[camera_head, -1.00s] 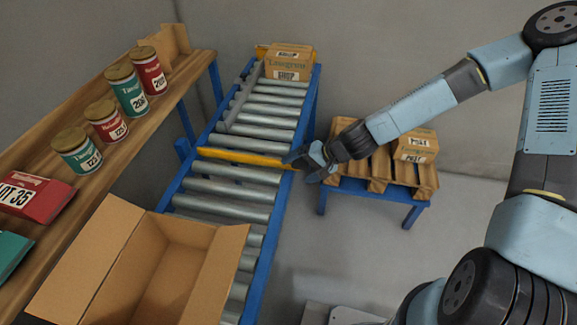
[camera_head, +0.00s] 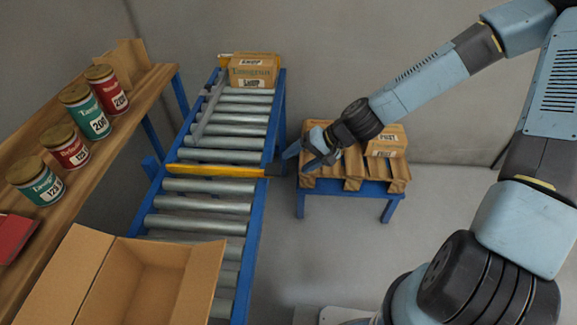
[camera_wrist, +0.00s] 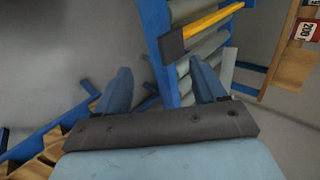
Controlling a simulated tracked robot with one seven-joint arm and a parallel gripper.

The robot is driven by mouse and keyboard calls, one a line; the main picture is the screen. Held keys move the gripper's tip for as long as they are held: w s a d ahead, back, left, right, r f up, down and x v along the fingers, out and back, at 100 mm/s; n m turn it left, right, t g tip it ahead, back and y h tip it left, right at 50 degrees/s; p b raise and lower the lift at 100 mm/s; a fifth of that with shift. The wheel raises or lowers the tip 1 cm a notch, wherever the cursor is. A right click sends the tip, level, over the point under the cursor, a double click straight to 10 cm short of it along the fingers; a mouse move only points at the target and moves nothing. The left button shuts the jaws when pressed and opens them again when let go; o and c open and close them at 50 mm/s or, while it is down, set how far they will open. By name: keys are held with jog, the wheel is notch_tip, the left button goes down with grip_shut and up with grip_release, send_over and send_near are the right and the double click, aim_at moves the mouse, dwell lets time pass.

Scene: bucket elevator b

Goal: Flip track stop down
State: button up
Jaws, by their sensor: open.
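The track stop looks like a yellow bar (camera_head: 215,170) lying across the blue roller conveyor (camera_head: 252,225), with a dark end at the right rail. In the wrist view the yellow bar (camera_wrist: 213,20) and its dark end show at the top, beyond the fingers. My gripper (camera_head: 304,157) is open and empty, just right of the bar's dark end, outside the right rail. In the wrist view my gripper (camera_wrist: 162,80) has its two blue fingers spread apart, with nothing between them. I cannot tell how high the bar sits over the rollers.
A carton (camera_head: 254,70) sits at the conveyor's far end, near a slanted grey guide bar (camera_head: 208,112). An open box (camera_head: 150,280) stands at the near end. A wooden shelf (camera_head: 125,110) with cans is left. A pallet table (camera_head: 345,182) with a carton stands behind my gripper.

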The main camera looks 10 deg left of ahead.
jog(key=shift+v, duration=1.7)
jog(key=shift+s, duration=0.1)
jog(key=d+r+n+t+h, duration=0.1)
jog(key=d+r+t+h, duration=0.1)
jog(key=d+r+h, duration=0.85)
jog(key=s+d+r+m+t, duration=0.1)
jog(key=s+d+r+t, duration=0.1)
jog(key=s+d+r, duration=0.4)
jog(key=s+d+r+m+t+y, duration=0.1)
jog(key=s+d+r+t, duration=0.1)
jog(key=s+d+r, duration=0.5)
jog(key=d+r, duration=0.4)
jog(key=r, duration=0.4)
jog(key=shift+s, duration=0.25)
jog(key=shift+d+r+y, duration=0.1)
jog(key=shift+y, duration=0.15)
